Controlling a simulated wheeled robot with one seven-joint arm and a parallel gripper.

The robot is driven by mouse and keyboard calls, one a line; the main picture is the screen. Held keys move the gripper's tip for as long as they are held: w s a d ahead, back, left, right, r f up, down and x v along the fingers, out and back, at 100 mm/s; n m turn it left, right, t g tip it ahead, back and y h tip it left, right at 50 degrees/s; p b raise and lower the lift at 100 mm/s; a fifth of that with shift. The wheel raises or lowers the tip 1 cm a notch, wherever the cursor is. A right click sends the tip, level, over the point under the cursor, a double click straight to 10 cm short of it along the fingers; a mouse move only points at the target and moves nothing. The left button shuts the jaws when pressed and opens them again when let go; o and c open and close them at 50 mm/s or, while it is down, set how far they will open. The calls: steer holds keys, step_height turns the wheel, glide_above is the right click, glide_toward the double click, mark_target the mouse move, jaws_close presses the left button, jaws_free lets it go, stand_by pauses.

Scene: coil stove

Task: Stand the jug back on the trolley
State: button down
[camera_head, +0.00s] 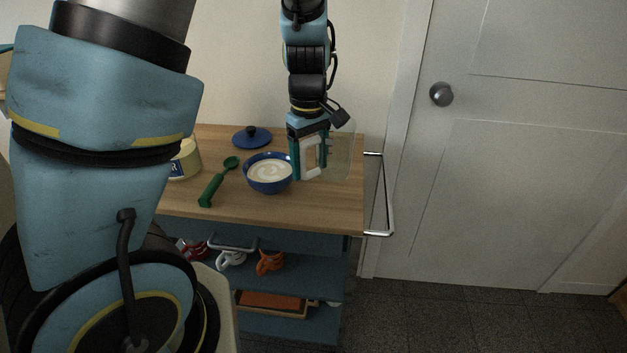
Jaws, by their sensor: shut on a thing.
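The trolley (320,218) has a wooden top and blue shelves and stands against the wall. The jug (342,156) looks clear and see-through, with a pale handle. It is upright over the right end of the top, and I cannot tell whether its base touches the wood. My gripper (309,168) points down from above and is shut on the jug at its handle side. The gripper partly hides the handle.
A blue bowl (283,184) of creamy liquid stands close to the left of my gripper. A green spoon (212,187), a blue lid (252,138) and a partly hidden tub (186,160) lie further left. A metal rail (389,205) sticks out at the right end. The front right of the top is bare.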

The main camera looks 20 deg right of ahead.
mark_target(310, 178)
steer(key=shift+f, duration=2.7)
steer(key=shift+f, duration=0.15)
jaws_free()
